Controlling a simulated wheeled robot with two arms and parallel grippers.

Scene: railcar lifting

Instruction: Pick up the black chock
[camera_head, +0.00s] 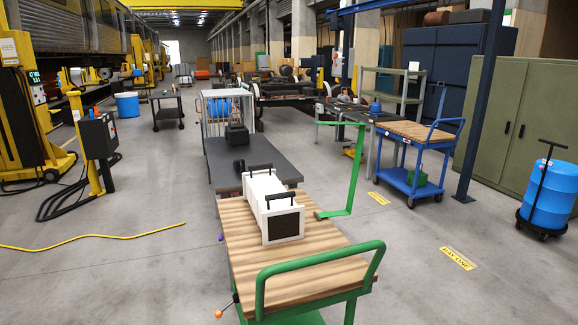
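A black blocky object (237,136) stands on the dark grey table (273,163), toward its far end. It may be the black chock, but it is too small to be sure. A smaller dark object (239,165) sits near the left edge of the same table, closer to me. I cannot tell which of the two is the chock. Neither of my grippers shows in the head view, and nothing is seen touching these objects.
A wooden-topped cart (325,262) with a green push handle (318,270) stands in front of the table. A white case (263,190) with black handles lies on it. A blue cart (415,132) stands right; a yellow cable (95,247) crosses the floor left. Open floor lies both sides.

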